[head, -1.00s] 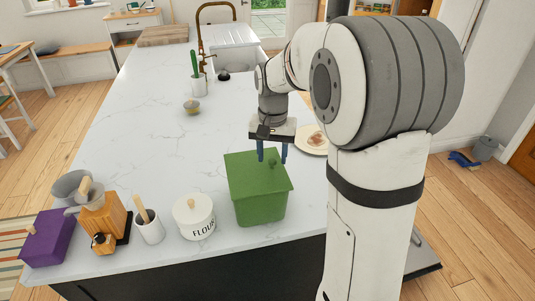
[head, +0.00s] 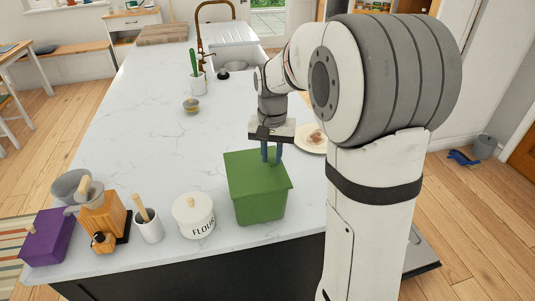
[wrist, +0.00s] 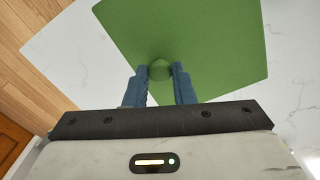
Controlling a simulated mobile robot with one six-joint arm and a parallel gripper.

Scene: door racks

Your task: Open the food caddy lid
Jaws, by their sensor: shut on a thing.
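The green food caddy (head: 258,204) stands on the white counter with its flat lid (head: 250,172) closed on top. My gripper (head: 271,156) points down at the back right part of the lid. Its blue fingers are closed around the lid's small round green knob, which shows between the fingertips in the wrist view (wrist: 160,70). In the head view the fingers hide the knob. The lid fills the upper middle of the wrist view (wrist: 205,40).
A white flour jar (head: 194,216), a utensil cup (head: 148,226), a wooden grinder (head: 106,216) and a purple box (head: 47,238) stand left of the caddy. A plate with food (head: 312,139) lies behind it.

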